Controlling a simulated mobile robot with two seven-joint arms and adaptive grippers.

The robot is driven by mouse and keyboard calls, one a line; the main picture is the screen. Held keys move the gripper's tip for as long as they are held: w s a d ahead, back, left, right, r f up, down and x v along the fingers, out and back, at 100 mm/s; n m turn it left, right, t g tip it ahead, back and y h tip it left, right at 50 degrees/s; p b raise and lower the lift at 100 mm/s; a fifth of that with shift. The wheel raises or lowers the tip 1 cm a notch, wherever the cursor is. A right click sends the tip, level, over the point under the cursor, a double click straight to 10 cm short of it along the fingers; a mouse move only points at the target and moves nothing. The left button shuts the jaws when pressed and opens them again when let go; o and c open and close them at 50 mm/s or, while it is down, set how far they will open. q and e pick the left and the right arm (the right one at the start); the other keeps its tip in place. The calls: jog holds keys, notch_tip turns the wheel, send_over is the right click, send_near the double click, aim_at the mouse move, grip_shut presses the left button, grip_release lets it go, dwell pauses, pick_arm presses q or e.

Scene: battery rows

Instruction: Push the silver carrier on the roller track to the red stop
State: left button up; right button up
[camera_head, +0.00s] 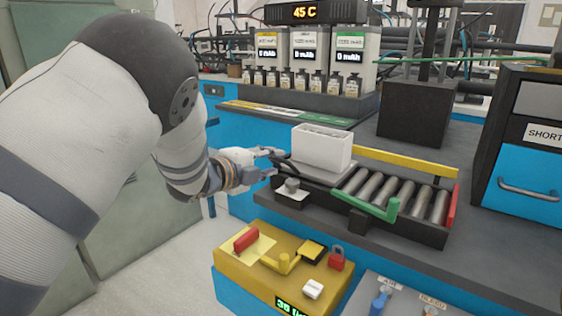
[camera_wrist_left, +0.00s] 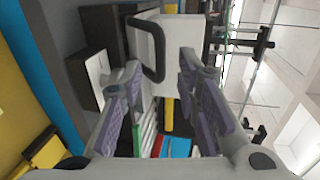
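The silver carrier (camera_head: 319,171) sits at the left end of the roller track (camera_head: 395,190), with a white box (camera_head: 321,148) on top. A dark loop handle (camera_wrist_left: 152,62) projects from the carrier's near side in the left wrist view. The red stop (camera_head: 451,207) stands upright at the track's right end. Bare rollers lie between the carrier and the stop. My left gripper (camera_head: 276,162) is at the carrier's left side. In the left wrist view its fingers (camera_wrist_left: 160,72) are spread, with the handle between them; contact is unclear. My right gripper is out of view.
A yellow rail (camera_head: 405,164) runs behind the track, and a green bar (camera_head: 368,204) stands along its front. A yellow panel (camera_head: 285,262) with a red padlock (camera_head: 336,260) stands in front. A blue-drawer cabinet (camera_head: 525,170) stands at right.

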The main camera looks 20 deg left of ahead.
aim_at(278, 160)
pick_arm(q)
jog(key=x, duration=0.3)
jog(key=shift+w+f, duration=0.1)
jog(key=shift+f, duration=0.25)
jog(key=shift+w+d+r+b, duration=0.1)
jog(key=shift+w+d+b, duration=0.05)
jog(key=shift+w+b, duration=0.2)
jog(key=shift+w+r, duration=0.1)
jog(key=shift+r, duration=0.05)
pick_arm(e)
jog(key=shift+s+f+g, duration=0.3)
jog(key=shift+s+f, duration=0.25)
pick_arm(q)
grip_shut()
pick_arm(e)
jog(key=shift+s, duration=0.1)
